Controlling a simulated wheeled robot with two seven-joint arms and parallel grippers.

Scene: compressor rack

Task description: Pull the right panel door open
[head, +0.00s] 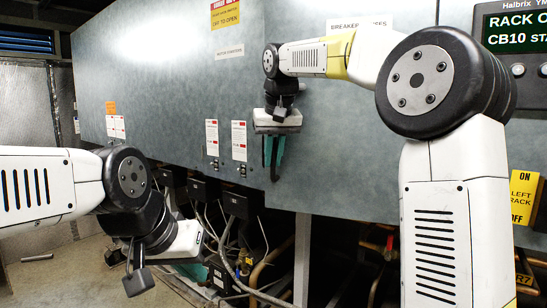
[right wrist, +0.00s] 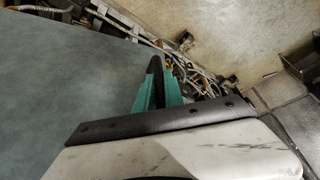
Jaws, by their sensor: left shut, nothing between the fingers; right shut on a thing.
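The right panel door (head: 340,140) is a large grey-blue sheet under a "breaker fuses" label in the head view. Its grey face also fills the left of the right wrist view (right wrist: 60,95). My right gripper (head: 274,150) is in front of the panel, pointing down, with its teal fingers shut on a dark handle (head: 273,172). The handle shows as a dark upright piece between the fingers in the right wrist view (right wrist: 156,75). How far the door stands open I cannot tell. My left gripper (head: 195,268) is low at the left, shut and empty, partly hidden by its wrist.
Another grey panel area (head: 150,70) with labels extends left. Below the panels are black boxes (head: 240,200), loose cables and pipes. A dark display (head: 515,35) and a yellow on/off plate (head: 524,197) are at the right. Bare floor (head: 45,280) shows at lower left.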

